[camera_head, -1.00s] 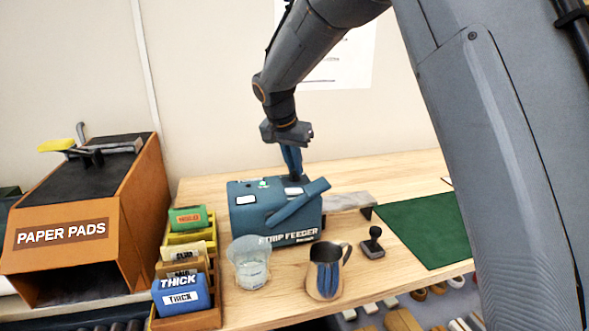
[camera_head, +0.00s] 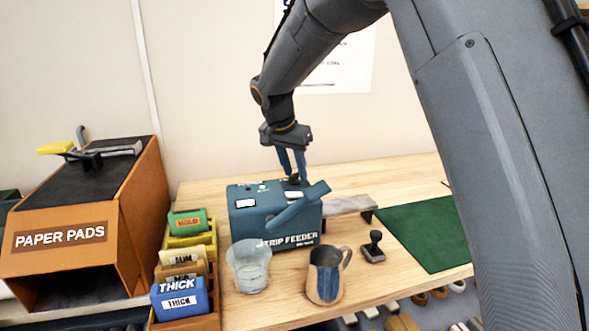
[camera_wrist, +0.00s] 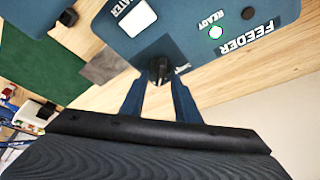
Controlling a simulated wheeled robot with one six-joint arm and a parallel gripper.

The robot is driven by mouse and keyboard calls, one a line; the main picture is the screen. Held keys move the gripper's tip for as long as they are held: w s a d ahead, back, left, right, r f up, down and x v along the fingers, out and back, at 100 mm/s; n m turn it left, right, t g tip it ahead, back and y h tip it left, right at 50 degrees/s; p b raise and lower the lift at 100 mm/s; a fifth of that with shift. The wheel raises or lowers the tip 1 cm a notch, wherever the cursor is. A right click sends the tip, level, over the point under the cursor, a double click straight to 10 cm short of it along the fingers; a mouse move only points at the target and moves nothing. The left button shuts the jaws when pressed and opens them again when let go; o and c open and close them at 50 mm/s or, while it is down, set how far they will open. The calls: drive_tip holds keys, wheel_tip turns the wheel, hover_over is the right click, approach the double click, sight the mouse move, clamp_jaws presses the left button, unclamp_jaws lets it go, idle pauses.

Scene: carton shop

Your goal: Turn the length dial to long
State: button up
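The blue strip feeder (camera_head: 248,215) stands on the wooden bench in the head view. A black dial knob (camera_wrist: 158,70) shows on its top panel in the wrist view. The small print beside the knob is partly covered by a finger, so I cannot read the dial's setting. My gripper (camera_head: 293,177) points down over the feeder's top, its two blue fingers apart. In the wrist view my gripper (camera_wrist: 158,85) has one fingertip on each side of the knob, with visible gaps. I cannot tell how far down the fingertips reach beside it.
A clear cup (camera_head: 250,268) and a metal pitcher (camera_head: 325,277) stand in front of the feeder. A black-handled stamp (camera_head: 373,248) and green mat (camera_head: 420,232) lie to the right. Card boxes (camera_head: 180,299) and the paper pads bin (camera_head: 125,215) stand left.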

sight(289, 187)
drive_tip(key=shift+r, duration=0.1)
drive_tip(key=b+v, duration=0.2)
drive_tip(key=v, duration=0.5)
drive_tip(key=shift+s+r, duration=0.15)
drive_tip(key=shift+r, duration=0.1)
drive_tip(key=shift+a, duration=0.1)
